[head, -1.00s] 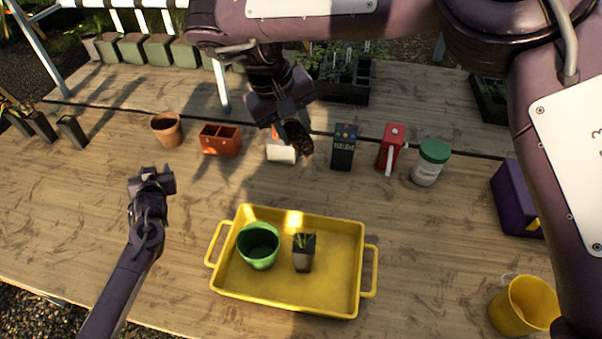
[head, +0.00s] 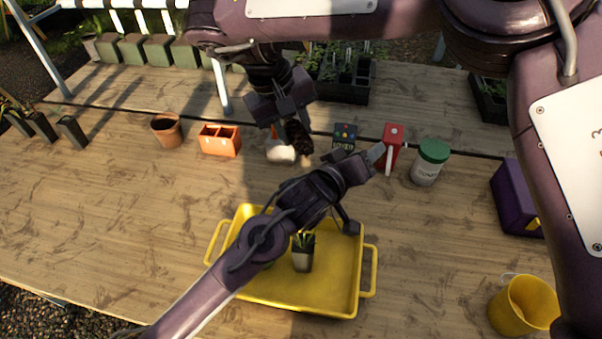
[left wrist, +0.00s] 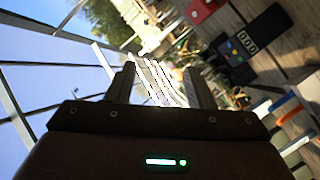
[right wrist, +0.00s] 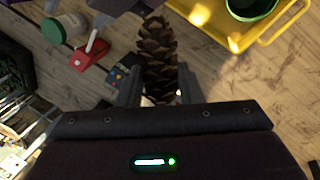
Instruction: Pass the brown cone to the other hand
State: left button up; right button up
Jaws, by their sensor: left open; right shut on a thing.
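The brown cone (head: 299,137) is a scaly pine cone. It hangs from my right gripper (head: 290,118) above the back middle of the table, and its lower end is free. In the right wrist view the cone (right wrist: 157,55) stands between the two fingers of the right gripper (right wrist: 158,88), which are shut on it. My left gripper (head: 377,155) is open and empty, to the right of the cone and apart from it, with its arm passing over the yellow tray. In the left wrist view the space between the left gripper's fingers (left wrist: 163,85) holds no cone.
The yellow tray (head: 330,297) holds a small plant pot (head: 303,258) and a green pot, mostly hidden by my left arm. Along the back stand a terracotta pot (head: 167,131), an orange divided box (head: 220,141), a red item (head: 391,147) and a green-lidded jar (head: 429,165).

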pick_arm(q)
notch_tip(320, 180, up, 7)
jog(key=s+n+y, duration=0.1)
jog(key=s+n, duration=0.2)
pick_arm(e)
jog(key=shift+w+a, duration=0.1)
jog(key=shift+a, duration=0.05)
pick_arm(q)
jog(key=n+t+y, duration=0.1)
jog(key=n+y, duration=0.8)
jog(key=n, duration=0.5)
send_near(300, 152)
jog(key=shift+m, duration=0.3)
jog(key=x, duration=0.9)
